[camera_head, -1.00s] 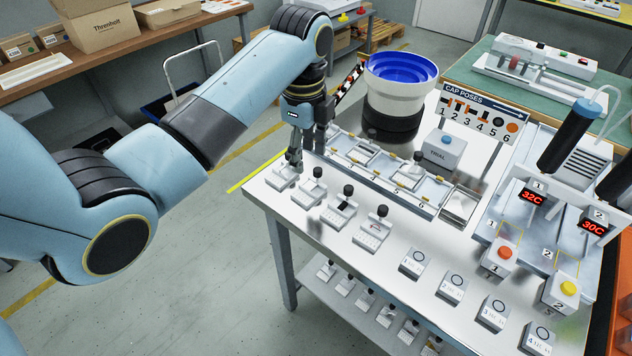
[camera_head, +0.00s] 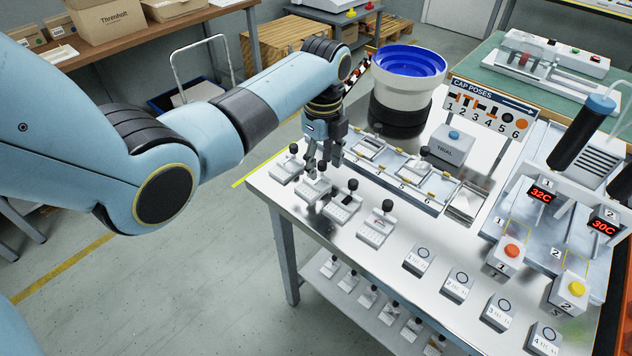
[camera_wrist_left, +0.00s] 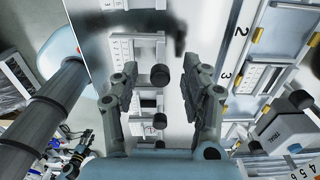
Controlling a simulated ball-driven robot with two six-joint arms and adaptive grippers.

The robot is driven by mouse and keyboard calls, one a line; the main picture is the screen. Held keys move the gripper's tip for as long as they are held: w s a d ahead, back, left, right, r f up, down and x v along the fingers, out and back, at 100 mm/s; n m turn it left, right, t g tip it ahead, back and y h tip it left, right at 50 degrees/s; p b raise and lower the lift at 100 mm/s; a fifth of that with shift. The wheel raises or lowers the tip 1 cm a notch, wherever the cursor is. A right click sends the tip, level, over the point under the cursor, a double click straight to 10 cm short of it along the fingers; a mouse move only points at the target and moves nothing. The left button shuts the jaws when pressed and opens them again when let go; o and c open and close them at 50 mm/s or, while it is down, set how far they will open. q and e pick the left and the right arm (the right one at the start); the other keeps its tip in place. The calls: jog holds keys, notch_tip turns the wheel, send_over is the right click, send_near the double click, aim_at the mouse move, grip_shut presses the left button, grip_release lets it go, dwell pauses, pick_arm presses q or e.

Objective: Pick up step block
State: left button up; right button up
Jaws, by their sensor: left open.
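Several small pale blocks with black knobs stand in a row along the table's near left edge. They include a first block (camera_head: 284,170), a second block (camera_head: 312,190), a third block (camera_head: 342,207) and a fourth block (camera_head: 375,231). Their markings are too small to tell which is the step block. My left gripper (camera_head: 318,168) is open, pointing down just above the second block and partly hiding it. In the left wrist view its fingers (camera_wrist_left: 160,98) spread on either side of a line of black knobs (camera_wrist_left: 160,75). I cannot tell whether they touch anything. My right gripper is not in view.
A numbered tray rail (camera_head: 408,172) runs behind the blocks, with the blue-topped bowl feeder (camera_head: 408,75) beyond it. A TRIAL box (camera_head: 453,146) and a cap poses sign (camera_head: 487,108) stand to the right. Several numbered blocks (camera_head: 458,284) line the front right edge.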

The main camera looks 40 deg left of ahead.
pick_arm(q)
jog(key=shift+f, duration=0.35)
grip_shut()
